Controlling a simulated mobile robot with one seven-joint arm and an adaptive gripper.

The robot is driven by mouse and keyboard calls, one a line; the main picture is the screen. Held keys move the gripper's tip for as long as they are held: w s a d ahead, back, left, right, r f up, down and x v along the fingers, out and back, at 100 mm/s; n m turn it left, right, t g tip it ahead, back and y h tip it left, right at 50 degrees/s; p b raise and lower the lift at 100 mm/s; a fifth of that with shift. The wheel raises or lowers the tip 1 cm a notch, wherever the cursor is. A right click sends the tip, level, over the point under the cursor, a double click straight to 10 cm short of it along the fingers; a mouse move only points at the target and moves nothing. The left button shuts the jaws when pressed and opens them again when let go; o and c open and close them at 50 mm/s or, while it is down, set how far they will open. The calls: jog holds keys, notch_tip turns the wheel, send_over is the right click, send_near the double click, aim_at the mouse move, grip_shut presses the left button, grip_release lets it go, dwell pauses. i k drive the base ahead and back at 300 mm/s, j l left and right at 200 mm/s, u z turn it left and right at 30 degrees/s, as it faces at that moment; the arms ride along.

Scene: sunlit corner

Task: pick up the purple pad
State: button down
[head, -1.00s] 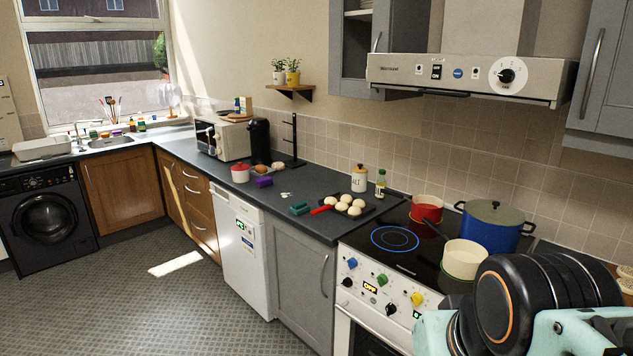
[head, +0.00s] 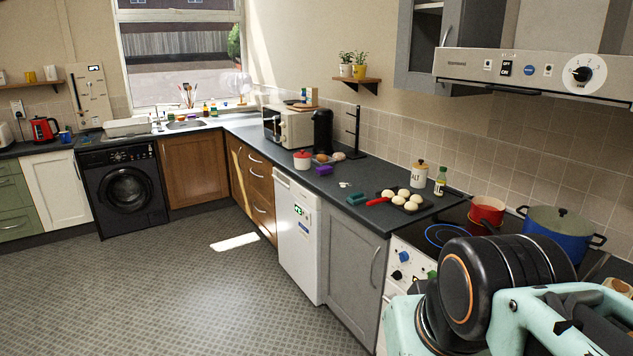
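The purple pad (head: 323,170) is a small purple block on the dark counter (head: 285,165), right of the red-lidded pot and in front of the black coffee machine. It lies apart from my arm, which shows only as dark and mint-green links at the bottom right. My gripper's fingers are not in this view.
A red and white pot (head: 302,160), a teal block (head: 357,199) and a tray of pale buns (head: 407,199) with a red handle share the counter. The hob at right holds a red pot (head: 487,213) and a blue pot (head: 560,228). The floor (head: 180,290) at left is clear.

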aim_at(323, 170)
jog(key=i+j+u, duration=0.1)
jog(key=i+u, duration=0.25)
jog(key=i, duration=0.55)
jog(key=i+l+u, duration=0.1)
jog(key=i+u, duration=0.3)
jog(key=i, duration=1.7)
jog(key=i+z, duration=0.45)
jog(key=i+j+z, duration=0.2)
jog(key=z, duration=0.3)
jog(key=i+z, duration=0.15)
jog(key=z, duration=0.25)
jog(key=i+j+z, duration=0.1)
jog(key=z, duration=0.25)
jog(key=i+j+z, duration=0.1)
jog(key=z, duration=0.3)
jog(key=i+j, duration=0.05)
jog(key=i, duration=0.05)
